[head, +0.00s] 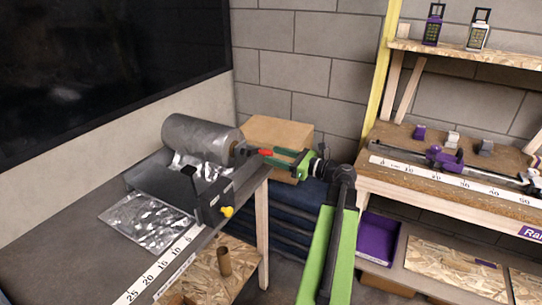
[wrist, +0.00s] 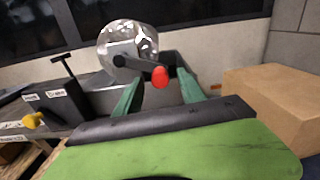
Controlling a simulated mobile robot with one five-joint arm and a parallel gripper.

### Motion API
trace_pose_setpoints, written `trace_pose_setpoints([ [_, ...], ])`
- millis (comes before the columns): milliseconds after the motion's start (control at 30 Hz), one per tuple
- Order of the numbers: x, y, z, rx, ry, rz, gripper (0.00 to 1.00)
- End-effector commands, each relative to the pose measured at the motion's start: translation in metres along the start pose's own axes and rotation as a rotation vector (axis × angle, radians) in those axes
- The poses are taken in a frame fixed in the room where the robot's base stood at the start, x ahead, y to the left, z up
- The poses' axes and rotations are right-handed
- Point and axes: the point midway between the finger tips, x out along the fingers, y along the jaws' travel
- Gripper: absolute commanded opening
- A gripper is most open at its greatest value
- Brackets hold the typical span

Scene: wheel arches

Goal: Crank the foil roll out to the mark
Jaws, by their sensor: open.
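The silver foil roll (head: 198,138) sits in a dark grey dispenser (head: 160,182) on the table. A sheet of foil (head: 148,222) lies out in front of it beside a white scale strip (head: 160,268) marked with numbers. The crank has a dark arm (wrist: 137,62) and a red knob (wrist: 160,77), at the roll's right end. The red knob also shows in the head view (head: 265,152). My gripper (wrist: 160,90) is open, with its green fingers on either side of the knob in the wrist view. Whether either finger touches it I cannot tell.
A cardboard box (head: 275,135) stands just behind my gripper. A yellow knob (head: 227,211) sticks out from the dispenser's front. A wooden bench (head: 450,205) with a rail scale stands at the right. A chipboard shelf (head: 205,275) is below the table.

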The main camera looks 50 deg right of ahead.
Motion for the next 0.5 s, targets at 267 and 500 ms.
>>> trace_pose_setpoints([
  [267,0.019,0.000,0.000,0.000,0.000,0.001,0.47],
  [500,0.018,0.001,0.000,0.000,0.000,0.001,0.39],
])
